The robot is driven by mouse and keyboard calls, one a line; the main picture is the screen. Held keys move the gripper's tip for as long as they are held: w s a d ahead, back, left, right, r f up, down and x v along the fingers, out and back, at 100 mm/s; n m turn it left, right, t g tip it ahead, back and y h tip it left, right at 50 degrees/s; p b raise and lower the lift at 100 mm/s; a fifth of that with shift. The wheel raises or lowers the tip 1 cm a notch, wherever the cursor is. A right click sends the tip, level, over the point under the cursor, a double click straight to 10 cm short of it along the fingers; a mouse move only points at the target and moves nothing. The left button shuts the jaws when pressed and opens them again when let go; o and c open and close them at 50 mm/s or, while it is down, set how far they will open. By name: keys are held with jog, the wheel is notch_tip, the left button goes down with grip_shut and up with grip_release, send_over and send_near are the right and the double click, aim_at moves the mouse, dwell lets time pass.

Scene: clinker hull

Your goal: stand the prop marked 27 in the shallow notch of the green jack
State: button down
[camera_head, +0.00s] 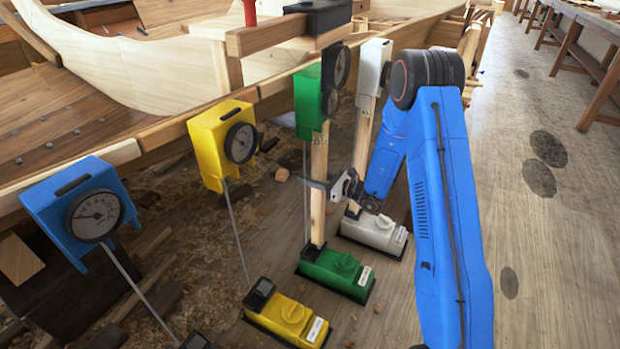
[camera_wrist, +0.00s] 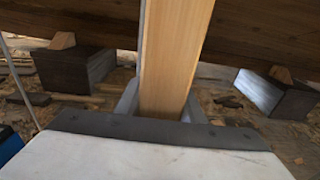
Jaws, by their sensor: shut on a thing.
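A pale wooden prop (camera_head: 319,222) stands near upright over the green jack (camera_head: 338,271), its top just below the green gauge box (camera_head: 308,103). Its foot meets the jack's far left end; I cannot tell whether it sits in a notch. My gripper (camera_head: 319,186) is shut on the prop around mid-height, coming in from the right. In the wrist view the prop (camera_wrist: 176,50) runs upward between the fingers of my gripper (camera_wrist: 160,108). A small mark near the prop's top is too small to read as 27.
A second prop (camera_head: 363,135) stands in the white jack (camera_head: 374,232) under a white gauge box (camera_head: 373,62), close by on the right. The yellow jack (camera_head: 287,318) stands at the front left. The hull's plank edge (camera_head: 166,131) runs behind.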

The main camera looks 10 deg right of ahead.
jog(key=c, duration=1.1)
grip_release()
jog(key=f+v, duration=0.1)
jog(key=v, duration=1.6)
jog(key=shift+d+r, duration=0.2)
jog(key=shift+r, duration=0.2)
jog(key=shift+s+d, duration=0.15)
jog(key=shift+s, duration=0.05)
jog(key=v, duration=0.4)
jog(key=shift+s+d+f, duration=0.1)
jog(key=shift+s+d, duration=0.15)
